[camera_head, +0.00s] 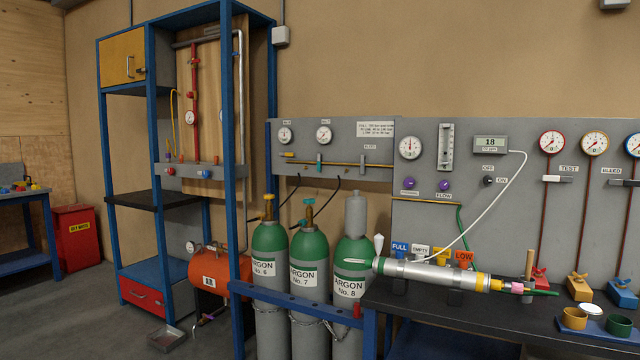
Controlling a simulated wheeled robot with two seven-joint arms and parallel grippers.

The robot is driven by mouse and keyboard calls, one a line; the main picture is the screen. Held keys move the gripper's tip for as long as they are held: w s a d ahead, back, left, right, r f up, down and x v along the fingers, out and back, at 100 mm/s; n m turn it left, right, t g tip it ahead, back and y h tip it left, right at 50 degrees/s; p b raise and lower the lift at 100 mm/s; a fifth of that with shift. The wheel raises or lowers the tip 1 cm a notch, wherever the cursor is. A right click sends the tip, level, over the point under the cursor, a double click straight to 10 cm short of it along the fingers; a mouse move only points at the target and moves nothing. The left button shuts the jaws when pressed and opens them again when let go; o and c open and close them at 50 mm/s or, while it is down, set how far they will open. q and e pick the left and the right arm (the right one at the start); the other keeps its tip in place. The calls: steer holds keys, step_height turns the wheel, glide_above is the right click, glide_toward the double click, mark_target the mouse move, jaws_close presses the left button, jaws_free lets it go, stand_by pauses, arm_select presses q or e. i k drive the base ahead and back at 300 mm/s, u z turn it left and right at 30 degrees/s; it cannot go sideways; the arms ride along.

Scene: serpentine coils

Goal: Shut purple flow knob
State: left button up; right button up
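Two purple knobs are on the grey wall panel (470,230) above the dark bench. The right purple knob (445,185) sits just above a small label that reads FLOW. The left purple knob (409,184) sits above another small label, too small to read. Both look round and face outward; whether either is turned open or shut cannot be told. A round gauge (410,147) and a vertical flow tube (446,147) are mounted above the knobs. Neither of my grippers shows in the head view.
A silver cylinder (430,272) lies across the dark bench (440,310) below the knobs, with coloured tags behind it. A white hose (500,205) and a green hose (462,225) hang nearby. Several argon cylinders (270,240) stand left. The space directly before the knobs looks clear.

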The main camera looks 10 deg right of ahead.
mark_target(443, 185)
steer(key=u, duration=0.65)
steer(key=i, duration=1.4)
steer(key=z, duration=0.4)
steer(key=i, duration=1.15)
steer(key=z, duration=1.15)
